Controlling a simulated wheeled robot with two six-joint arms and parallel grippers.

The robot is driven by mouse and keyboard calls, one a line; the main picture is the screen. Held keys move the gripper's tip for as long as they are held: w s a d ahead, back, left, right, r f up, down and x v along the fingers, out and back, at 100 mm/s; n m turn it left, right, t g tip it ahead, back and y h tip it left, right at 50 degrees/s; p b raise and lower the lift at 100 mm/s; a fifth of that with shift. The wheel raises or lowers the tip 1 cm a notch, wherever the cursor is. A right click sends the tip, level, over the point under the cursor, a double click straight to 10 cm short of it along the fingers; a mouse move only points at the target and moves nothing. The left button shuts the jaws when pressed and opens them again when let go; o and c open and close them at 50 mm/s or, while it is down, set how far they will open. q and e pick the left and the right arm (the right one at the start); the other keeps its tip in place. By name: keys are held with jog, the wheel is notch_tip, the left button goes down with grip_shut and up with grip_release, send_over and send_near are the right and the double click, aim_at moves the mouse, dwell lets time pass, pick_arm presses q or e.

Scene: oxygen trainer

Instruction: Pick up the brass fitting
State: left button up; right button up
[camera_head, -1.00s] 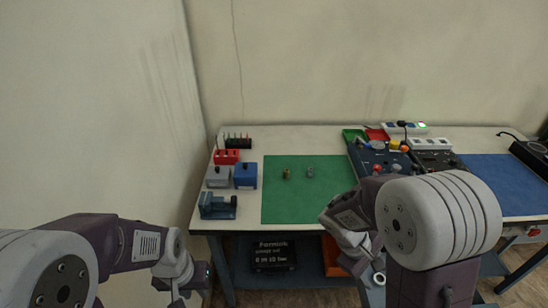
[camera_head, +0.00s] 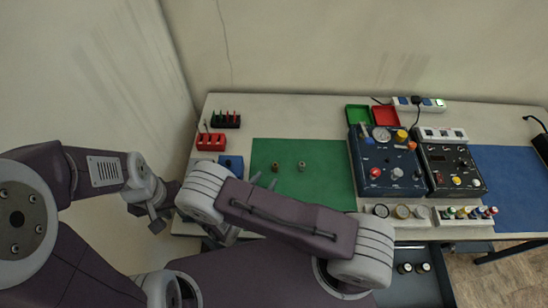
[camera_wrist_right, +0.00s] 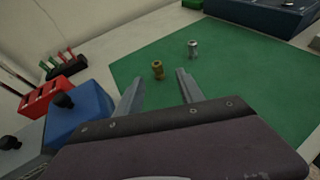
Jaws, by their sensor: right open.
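The small brass fitting (camera_head: 275,167) stands upright on the green mat (camera_head: 330,185), near the mat's left side. It also shows in the right wrist view (camera_wrist_right: 157,69), just beyond the fingertips and between their lines. A silver-grey fitting (camera_head: 302,166) stands to its right, apart from it, and is also in the right wrist view (camera_wrist_right: 192,48). My right gripper (camera_wrist_right: 159,78) is open and empty, its two fingers pointing toward the brass fitting; in the head view its arm hides part of the mat. My left gripper (camera_head: 154,218) hangs left of the table; its jaw opening is unclear.
A red block (camera_head: 211,142), a blue block (camera_head: 231,164) and a black tool rack (camera_head: 226,120) stand left of the mat. Right of the mat are a dark blue control panel (camera_head: 388,178) and a red tray (camera_head: 385,115). The mat's right part is clear.

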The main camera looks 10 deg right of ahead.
aim_at(274, 168)
jog(key=shift+s+a+r, duration=0.1)
jog(key=shift+s+a, duration=0.1)
jog(key=shift+s, duration=0.05)
jog(key=p+x, duration=0.1)
jog(key=x, duration=0.3)
jog(key=shift+w, duration=0.15)
jog(key=shift+w+d+f, duration=0.1)
jog(key=shift+w+f, duration=0.1)
jog(key=shift+w, duration=0.05)
jog(key=p+x, duration=0.2)
jog(key=x, duration=0.2)
jog(key=shift+w+f, duration=0.25)
jog(key=shift+w+d+f, duration=0.1)
jog(key=shift+w+f, duration=0.05)
jog(key=shift+w, duration=0.05)
jog(key=shift+s, duration=0.15)
grip_shut()
